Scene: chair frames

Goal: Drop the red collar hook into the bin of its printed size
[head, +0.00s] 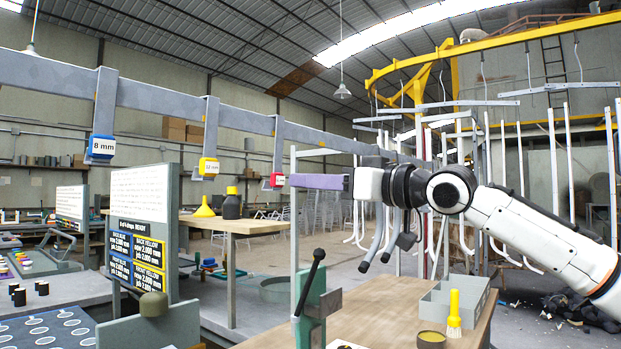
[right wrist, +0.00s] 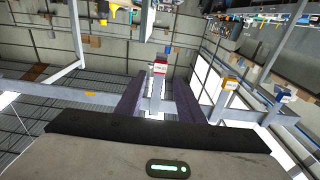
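The red collar hook (head: 277,181) hangs at the lower end of a grey strap on the long overhead beam. Its white label is too small to read. It also shows in the right wrist view (right wrist: 160,67), in line with the gap between my fingers. My right gripper (head: 297,181) has purple fingers, reaches in from the right and is level with the red hook, close to it. Its fingers stand apart in the right wrist view (right wrist: 160,82), with no visible grip on the hook. My left gripper is not in view. No bin with a readable size shows clearly.
A blue "8 mm" hook (head: 101,147) and a yellow hook (head: 208,167) hang along the beam (head: 160,98). Below, a wooden table carries a grey divided tray (head: 440,304), a yellow brush (head: 454,312) and a black-handled lever (head: 312,275). A printed board (head: 140,235) stands left.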

